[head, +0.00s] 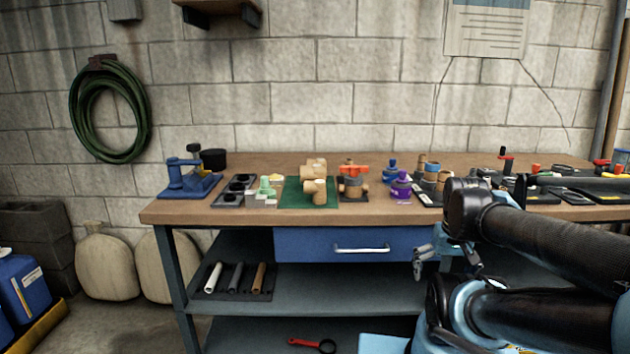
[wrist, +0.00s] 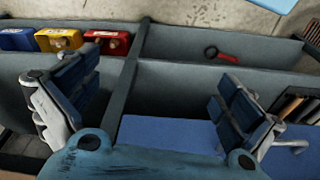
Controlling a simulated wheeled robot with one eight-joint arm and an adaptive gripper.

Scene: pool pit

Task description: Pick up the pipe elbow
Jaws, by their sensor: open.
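Tan pipe fittings (head: 316,184) lie on a green mat (head: 289,196) on the workbench in the head view. They overlap, and I cannot tell for sure which of them is the pipe elbow. My gripper (head: 420,262) is in front of the bench, below the worktop and right of the blue drawer's handle. It is to the right of the mat and well apart from it. In the wrist view my gripper (wrist: 155,85) has its two fingers wide apart with nothing between them.
On the worktop (head: 230,213) stand a blue vise-like tool (head: 190,182), an orange-handled valve (head: 353,178) and a purple bottle-like item (head: 401,187). The blue drawer (head: 300,243) is shut. A red tool (head: 313,344) lies on the low shelf. Bins (wrist: 60,40) show in the wrist view.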

